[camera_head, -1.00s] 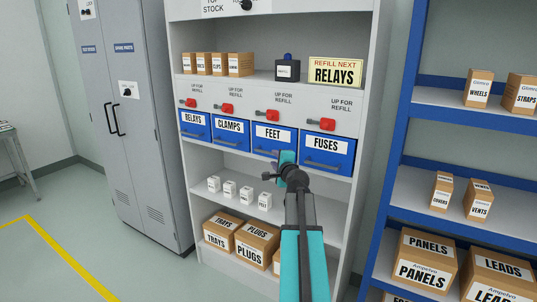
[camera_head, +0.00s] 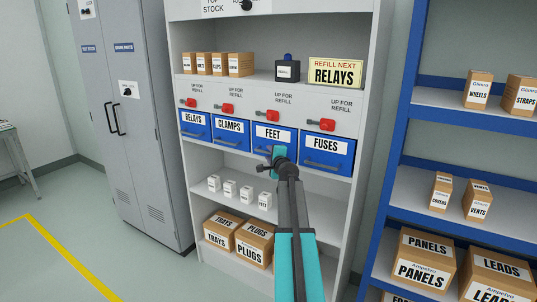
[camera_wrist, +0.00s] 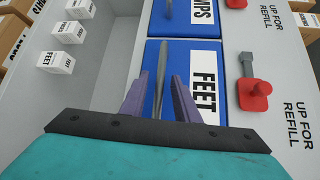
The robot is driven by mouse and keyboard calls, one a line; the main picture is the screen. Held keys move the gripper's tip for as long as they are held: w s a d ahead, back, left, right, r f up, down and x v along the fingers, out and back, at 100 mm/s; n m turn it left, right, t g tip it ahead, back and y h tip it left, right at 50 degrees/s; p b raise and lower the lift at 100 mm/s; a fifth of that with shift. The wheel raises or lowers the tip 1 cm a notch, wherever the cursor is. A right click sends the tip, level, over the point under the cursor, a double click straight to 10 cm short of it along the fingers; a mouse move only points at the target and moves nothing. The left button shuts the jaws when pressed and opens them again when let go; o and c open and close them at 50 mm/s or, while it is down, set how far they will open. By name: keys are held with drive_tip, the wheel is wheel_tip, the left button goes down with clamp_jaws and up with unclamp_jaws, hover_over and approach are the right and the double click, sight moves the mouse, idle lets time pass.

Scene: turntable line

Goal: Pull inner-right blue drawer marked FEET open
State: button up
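The blue FEET drawer (camera_head: 290,147) is third from left in the row of drawers and looks shut, flush with its neighbours. In the wrist view the FEET drawer (camera_wrist: 203,52) fills the middle, turned sideways, with its grey bar handle (camera_wrist: 161,62). My gripper (camera_wrist: 158,88) is open, with one purple finger on each side of the handle's near end. Both fingers look apart from the bar; I cannot tell how deep they reach. In the head view my gripper (camera_head: 279,154) is in front of the drawer's lower part and hides most of the handle.
Drawers RELAYS (camera_head: 193,131), CLAMPS (camera_head: 230,141) and FUSES (camera_head: 326,160) share the row. Red levers sit above, one over FEET (camera_head: 273,115). Small white boxes (camera_head: 247,194) stand on the shelf below. A blue rack (camera_head: 395,130) stands right; floor space is free at left.

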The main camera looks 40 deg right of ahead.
drive_tip(key=shift+w+d, duration=0.2)
drive_tip(key=shift+w, duration=0.25)
drive_tip(key=shift+f, duration=0.1)
